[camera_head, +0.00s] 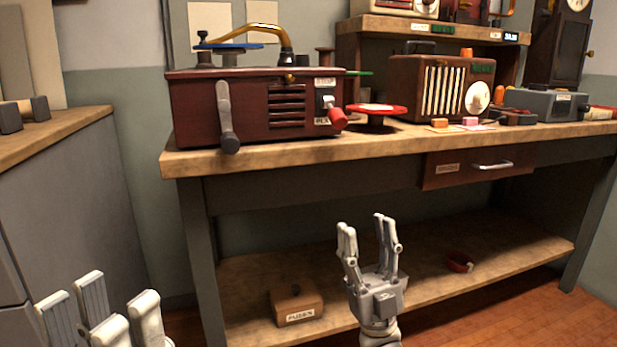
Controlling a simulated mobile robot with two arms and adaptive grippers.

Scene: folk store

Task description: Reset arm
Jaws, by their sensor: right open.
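My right gripper (369,236) stands upright in the middle of the view, in front of the bench's lower shelf. Its fingers are spread and nothing is between them. My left gripper (97,296) is at the bottom left corner, with its fingers pointing up and apart. Nothing shows between its fingers, and its lower part is cut off by the picture edge. Neither gripper appears to touch anything.
A wooden workbench (290,153) bears a dark red machine (265,105) with a crank and lever, a red disc stand (377,109) and a radio (440,88). A small labelled box (297,303) is on the lower shelf. A grey cabinet (70,200) stands at left.

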